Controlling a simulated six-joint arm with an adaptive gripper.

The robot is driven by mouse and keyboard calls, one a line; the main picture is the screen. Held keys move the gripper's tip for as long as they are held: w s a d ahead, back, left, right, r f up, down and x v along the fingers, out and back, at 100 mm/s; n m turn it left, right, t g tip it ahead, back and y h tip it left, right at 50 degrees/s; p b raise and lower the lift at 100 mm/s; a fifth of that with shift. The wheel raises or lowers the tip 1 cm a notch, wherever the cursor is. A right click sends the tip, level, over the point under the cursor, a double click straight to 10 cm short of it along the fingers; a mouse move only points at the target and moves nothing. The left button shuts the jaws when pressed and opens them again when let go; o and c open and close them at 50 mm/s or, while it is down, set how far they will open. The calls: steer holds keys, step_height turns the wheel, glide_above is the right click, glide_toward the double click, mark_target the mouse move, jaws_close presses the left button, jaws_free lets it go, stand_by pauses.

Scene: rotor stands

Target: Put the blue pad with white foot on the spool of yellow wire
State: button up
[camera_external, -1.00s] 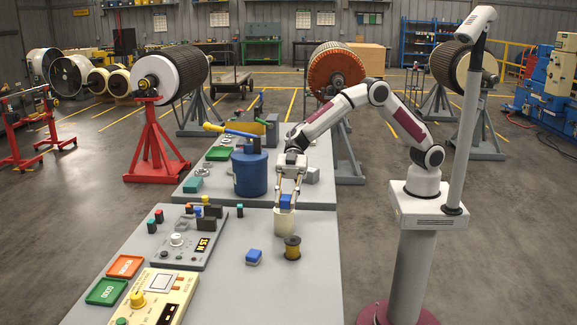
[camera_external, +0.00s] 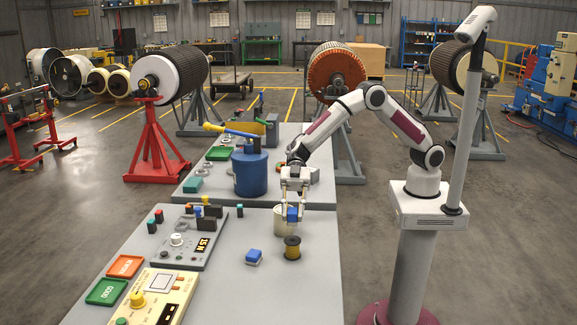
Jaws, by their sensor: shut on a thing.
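My gripper (camera_external: 293,208) points down and is shut on a small blue block (camera_external: 292,215). Whether this held block has a white foot is too small to tell. The spool of yellow wire (camera_external: 292,247), with dark ends, stands upright on the grey bench, just below the held block in the picture and apart from it. A blue pad with a white foot (camera_external: 254,257) lies on the bench to the left of the spool. Nothing sits on top of the spool.
A cream cup-like cylinder (camera_external: 281,222) stands just behind the held block, partly hidden by it and my gripper. A blue canister (camera_external: 249,172) stands further back. A grey control panel (camera_external: 180,245) lies to the left. The bench in front of the spool is clear.

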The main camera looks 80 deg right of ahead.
steer(key=shift+f, duration=1.1)
steer(key=shift+f, duration=1.9)
steer(key=shift+f, duration=0.1)
steer(key=o, duration=1.1)
steer(key=v, duration=1.2)
